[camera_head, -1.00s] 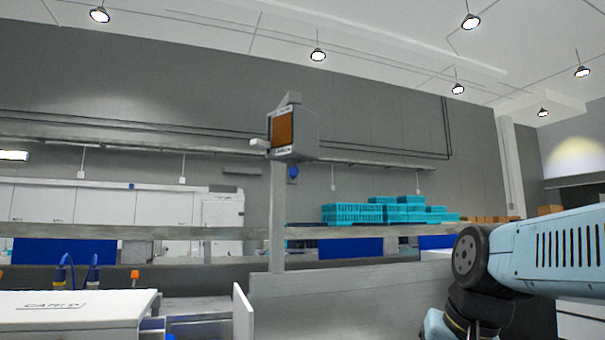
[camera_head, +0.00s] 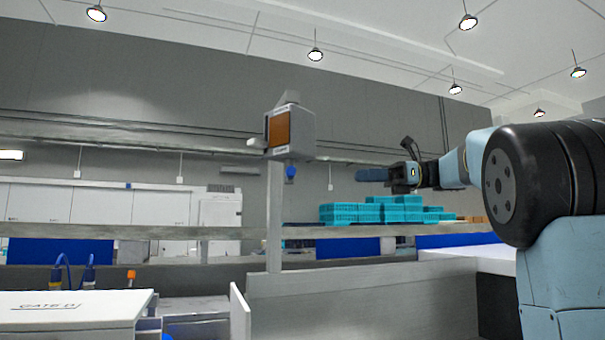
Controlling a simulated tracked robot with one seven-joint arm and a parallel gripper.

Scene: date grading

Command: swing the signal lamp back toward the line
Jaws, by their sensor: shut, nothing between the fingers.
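The signal lamp (camera_head: 305,130) is a grey box with an orange-brown panel on its left-facing side. It sits on top of an upright grey post (camera_head: 274,215), with a small pale stub (camera_head: 257,142) sticking out to its left. My gripper (camera_head: 368,175) is to the right of the lamp and a little lower, pointing left. It is shut and empty, and in the picture a clear gap lies between it and the lamp. My arm reaches in from the right edge.
Teal crates (camera_head: 350,213) are stacked on a shelf behind, below my gripper in the picture. The space between gripper and lamp looks clear.

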